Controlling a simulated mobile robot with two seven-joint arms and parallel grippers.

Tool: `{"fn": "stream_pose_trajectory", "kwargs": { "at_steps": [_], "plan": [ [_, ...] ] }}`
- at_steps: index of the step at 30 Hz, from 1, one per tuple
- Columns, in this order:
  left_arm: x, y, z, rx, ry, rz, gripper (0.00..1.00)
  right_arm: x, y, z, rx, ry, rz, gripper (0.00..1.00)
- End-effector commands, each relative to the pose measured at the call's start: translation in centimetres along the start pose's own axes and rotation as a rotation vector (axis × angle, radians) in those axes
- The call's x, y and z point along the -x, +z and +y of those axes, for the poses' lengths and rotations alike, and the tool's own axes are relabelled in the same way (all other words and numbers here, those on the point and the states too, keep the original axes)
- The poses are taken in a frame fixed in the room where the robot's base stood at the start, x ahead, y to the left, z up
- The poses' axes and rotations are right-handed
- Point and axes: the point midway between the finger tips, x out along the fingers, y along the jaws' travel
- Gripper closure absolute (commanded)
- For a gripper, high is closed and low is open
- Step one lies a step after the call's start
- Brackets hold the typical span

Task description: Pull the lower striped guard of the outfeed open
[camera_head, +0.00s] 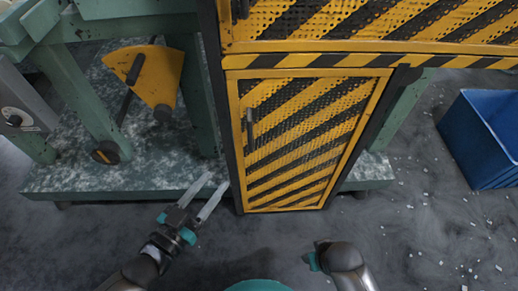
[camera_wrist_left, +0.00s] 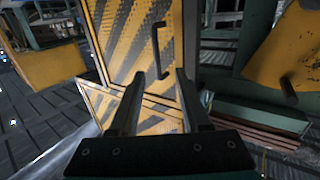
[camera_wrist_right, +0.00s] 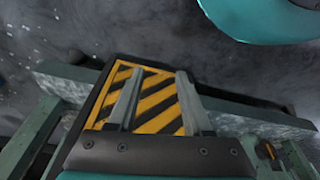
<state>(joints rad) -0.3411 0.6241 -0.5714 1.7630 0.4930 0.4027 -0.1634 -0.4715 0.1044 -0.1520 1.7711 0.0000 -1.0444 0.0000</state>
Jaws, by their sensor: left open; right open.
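The lower striped guard (camera_head: 310,135) is a yellow-and-black perforated panel in a yellow frame. It appears shut against the machine. Its dark upright handle (camera_head: 250,128) is near the panel's left edge. My left gripper (camera_head: 218,178) is open and empty, low and left of the guard. The left wrist view shows the guard (camera_wrist_left: 120,35) inverted, with the handle (camera_wrist_left: 158,50) just beyond the open fingertips and apart from them. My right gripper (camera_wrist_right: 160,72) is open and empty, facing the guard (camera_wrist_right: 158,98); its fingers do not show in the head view.
The upper striped guard (camera_head: 370,18) is directly above. A yellow fan-shaped part (camera_head: 150,75) hangs to the left in the green frame (camera_head: 80,90). A green base plate (camera_head: 120,185) sticks out at floor level. A blue bin (camera_head: 485,140) stands right. Grey floor between is clear apart from small bits.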

Motion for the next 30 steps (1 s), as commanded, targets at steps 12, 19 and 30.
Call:
{"fn": "stream_pose_trajectory", "kwargs": {
  "at_steps": [12,19,30],
  "plan": [
    [-3.5,-1.0,0.6,0.010,0.016,0.046,0.53,1.6,-1.7,0.1,-0.002,0.003,0.038,0.50],
    [-7.5,-1.1,0.7,0.010,0.016,0.045,0.53,3.7,-3.1,0.2,-0.004,0.005,0.076,0.50],
    [-13.0,-1.3,0.8,0.010,0.017,0.043,0.53,7.5,-4.6,0.3,-0.006,0.008,0.133,0.50]
  ]
}}
